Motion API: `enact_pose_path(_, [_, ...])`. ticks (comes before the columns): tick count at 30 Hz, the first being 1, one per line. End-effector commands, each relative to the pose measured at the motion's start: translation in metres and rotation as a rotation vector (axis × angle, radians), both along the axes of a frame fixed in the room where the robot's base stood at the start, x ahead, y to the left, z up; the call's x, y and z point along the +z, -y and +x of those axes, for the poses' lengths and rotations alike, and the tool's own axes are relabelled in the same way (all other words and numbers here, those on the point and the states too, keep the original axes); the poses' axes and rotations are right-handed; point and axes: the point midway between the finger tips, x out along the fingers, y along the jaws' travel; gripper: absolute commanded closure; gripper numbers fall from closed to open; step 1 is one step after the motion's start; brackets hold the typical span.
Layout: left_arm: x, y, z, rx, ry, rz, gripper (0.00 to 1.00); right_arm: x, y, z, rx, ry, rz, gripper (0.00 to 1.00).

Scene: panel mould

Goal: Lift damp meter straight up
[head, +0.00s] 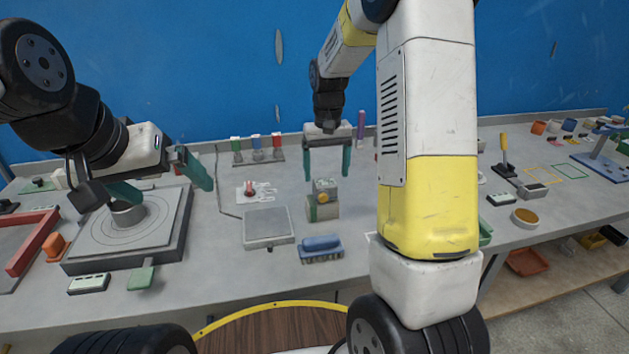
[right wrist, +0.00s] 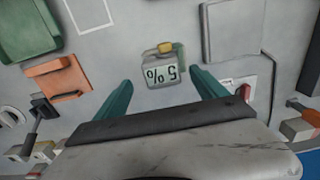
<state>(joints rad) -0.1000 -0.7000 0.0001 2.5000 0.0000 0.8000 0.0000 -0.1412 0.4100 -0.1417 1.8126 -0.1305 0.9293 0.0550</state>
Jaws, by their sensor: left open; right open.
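The damp meter (head: 323,201) is a small grey-green block with a yellow knob, upright on the grey table in the middle of the head view. In the right wrist view the damp meter (right wrist: 162,71) shows a display reading "5 %", upside down. My right gripper (head: 327,175) points down above it, its teal fingers open, one to each side; in the right wrist view the fingers (right wrist: 162,80) appear at either side of the meter with a gap. I cannot tell contact. My left gripper (head: 165,190) is open at the left, beside a round grey cup (head: 127,213) on a turntable plate.
My right arm hides part of the table to the right.

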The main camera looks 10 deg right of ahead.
Motion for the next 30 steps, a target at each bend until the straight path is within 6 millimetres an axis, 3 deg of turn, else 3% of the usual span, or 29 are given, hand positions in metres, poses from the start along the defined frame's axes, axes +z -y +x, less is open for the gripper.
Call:
enact_pose_path(9, [0.000,0.000,0.000,0.000,0.000,0.000,0.00,-0.044,-0.003,0.000,-0.001,-0.002,0.000,0.18])
enact_pose_path(18, [0.000,0.000,0.000,0.000,0.000,0.000,0.00,-0.049,-0.003,0.000,0.000,0.001,0.001,0.18])
enact_pose_path(30, [0.000,0.000,0.000,0.000,0.000,0.000,0.00,-0.048,-0.003,0.000,0.000,0.001,0.001,0.95])
